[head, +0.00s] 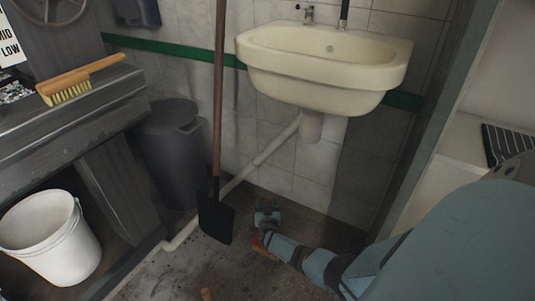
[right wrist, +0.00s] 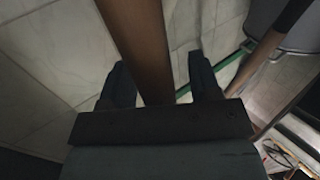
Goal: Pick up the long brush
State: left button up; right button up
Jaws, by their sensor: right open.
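A brush (head: 72,84) with a wooden handle and pale yellow bristles lies on the grey counter at the left in the head view. My right gripper (head: 266,217) is low near the wall below the sink, well apart from that brush. It is open. In the right wrist view, a long wooden handle (right wrist: 140,40) runs between the open fingers (right wrist: 158,68); I cannot tell what it belongs to or whether they touch it. A wooden tip (head: 207,294) shows at the bottom edge of the head view. My left gripper is not in view.
A black shovel (head: 215,218) with a long wooden handle leans on the wall left of my right gripper. A cream sink (head: 322,65) hangs above the gripper. A dark bin (head: 170,150) and a white bucket (head: 50,237) stand at the left.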

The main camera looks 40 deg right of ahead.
jog(key=shift+r, duration=0.15)
jog(key=c, duration=1)
grip_shut()
jog(key=shift+r, duration=0.1)
